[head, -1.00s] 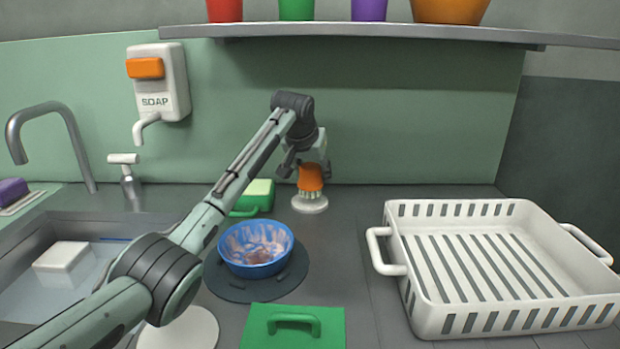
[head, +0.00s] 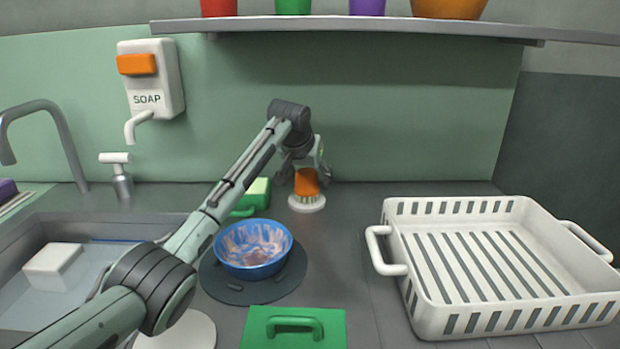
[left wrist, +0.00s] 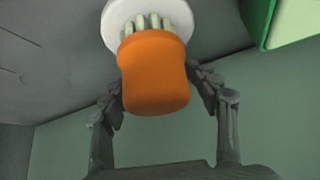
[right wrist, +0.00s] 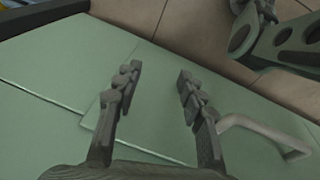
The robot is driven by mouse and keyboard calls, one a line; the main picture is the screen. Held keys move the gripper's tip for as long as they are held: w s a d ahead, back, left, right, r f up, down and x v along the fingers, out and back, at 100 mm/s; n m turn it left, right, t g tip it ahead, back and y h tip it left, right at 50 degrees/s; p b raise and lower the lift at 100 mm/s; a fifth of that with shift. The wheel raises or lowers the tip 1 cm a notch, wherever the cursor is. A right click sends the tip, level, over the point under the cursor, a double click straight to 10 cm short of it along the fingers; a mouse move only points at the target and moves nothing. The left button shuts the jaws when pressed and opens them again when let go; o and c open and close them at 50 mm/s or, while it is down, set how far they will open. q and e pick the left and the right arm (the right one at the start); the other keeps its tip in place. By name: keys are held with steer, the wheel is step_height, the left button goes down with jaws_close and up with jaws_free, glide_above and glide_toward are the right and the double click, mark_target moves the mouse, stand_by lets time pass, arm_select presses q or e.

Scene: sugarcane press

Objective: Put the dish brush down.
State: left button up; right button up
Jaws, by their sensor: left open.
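The dish brush has an orange handle (head: 306,182) and pale bristles. It stands upright, bristles down, on a small round white holder (head: 307,203) at the back of the counter. In the left wrist view the orange handle (left wrist: 154,75) lies between my fingers, the bristles pointing to the white holder (left wrist: 118,22). My left gripper (head: 306,174) is open, with a finger on each side of the handle; small gaps seem to show. My right gripper (right wrist: 158,75) is open and empty before green panels, outside the head view.
A blue bowl (head: 254,246) with brownish smears sits on a dark round mat (head: 220,284). A green sponge dish (head: 252,197) stands close left of the brush. A white rack (head: 440,318) fills the right; a sink (head: 70,221) is at left. A green lid (head: 330,335) lies in front.

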arm_select(q)
steer(key=shift+s+r, duration=0.15)
steer(key=shift+r, duration=0.35)
steer(key=v, duration=1.1)
steer(key=shift+s+b, duration=0.15)
steer(key=shift+b, duration=0.3)
arm_select(e)
steer(key=shift+t, duration=0.3)
steer(key=r, duration=0.1)
steer(key=w+r, duration=0.2)
steer(key=shift+w+a+r, duration=0.15)
steer(key=shift+a+r, duration=0.1)
arm_select(q)
steer(key=shift+a, duration=0.1)
